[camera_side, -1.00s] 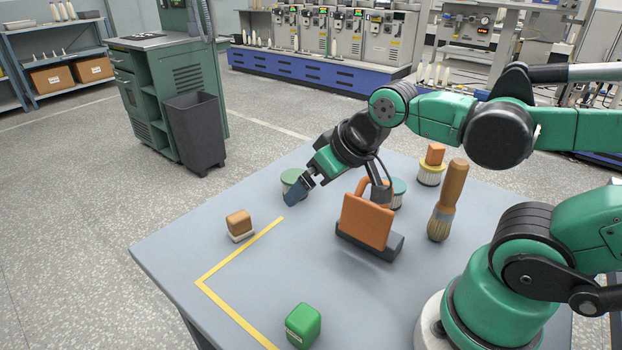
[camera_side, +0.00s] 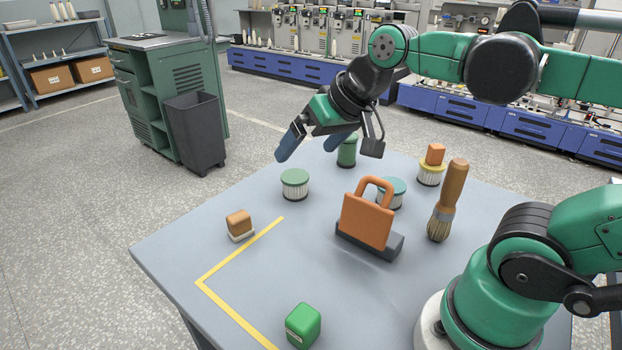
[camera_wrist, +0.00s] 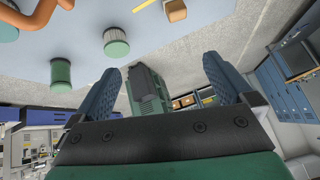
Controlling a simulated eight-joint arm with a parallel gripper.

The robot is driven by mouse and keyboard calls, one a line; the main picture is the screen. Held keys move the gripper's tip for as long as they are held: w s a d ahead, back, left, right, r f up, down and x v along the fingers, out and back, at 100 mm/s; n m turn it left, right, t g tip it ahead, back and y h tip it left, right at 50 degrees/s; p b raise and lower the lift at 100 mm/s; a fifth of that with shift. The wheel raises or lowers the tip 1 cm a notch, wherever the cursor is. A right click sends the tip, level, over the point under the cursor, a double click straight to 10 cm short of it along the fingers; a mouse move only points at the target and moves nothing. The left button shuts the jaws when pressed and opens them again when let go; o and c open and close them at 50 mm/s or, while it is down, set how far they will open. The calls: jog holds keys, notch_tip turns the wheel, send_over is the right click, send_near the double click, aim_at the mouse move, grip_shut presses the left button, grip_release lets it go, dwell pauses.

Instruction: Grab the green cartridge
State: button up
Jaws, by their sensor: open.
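The green cartridge (camera_side: 295,186), a pleated white cylinder with a green cap, stands upright on the grey table, left of the orange-handled block. It also shows in the wrist view (camera_wrist: 116,44), up and left of the space between the fingers. My gripper (camera_side: 308,149) is open and empty, raised above the far edge of the table, above and behind the cartridge. In the wrist view both blue fingers (camera_wrist: 160,75) are spread wide with nothing between them.
A dark green cylinder (camera_side: 347,152) stands below my gripper. An orange-handled block (camera_side: 367,220), teal-capped cartridge (camera_side: 391,192), yellow-rimmed cartridge (camera_side: 430,175) and brush (camera_side: 447,200) stand to the right. A brown block (camera_side: 239,224) and green block (camera_side: 303,325) lie nearer the front.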

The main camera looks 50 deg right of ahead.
jog(key=w+d+r+m+t+y, duration=0.1)
jog(key=w+d+m, duration=0.55)
jog(key=m, duration=0.55)
jog(key=m+t+h, duration=0.1)
jog(key=m+t, duration=0.5)
jog(key=m, duration=1.5)
send_over(347, 150)
jog(key=s+d, duration=0.2)
jog(key=d, duration=0.1)
jog(key=f, duration=1.3)
jog(key=shift+w+a, duration=0.1)
jog(key=shift+a, duration=0.25)
jog(key=shift+w+f, duration=0.2)
jog(key=shift+f, duration=0.1)
jog(key=shift+x, duration=2.25)
jog(key=shift+f, duration=0.1)
jog(key=c, duration=1.5)
jog(key=shift+o, duration=0.2)
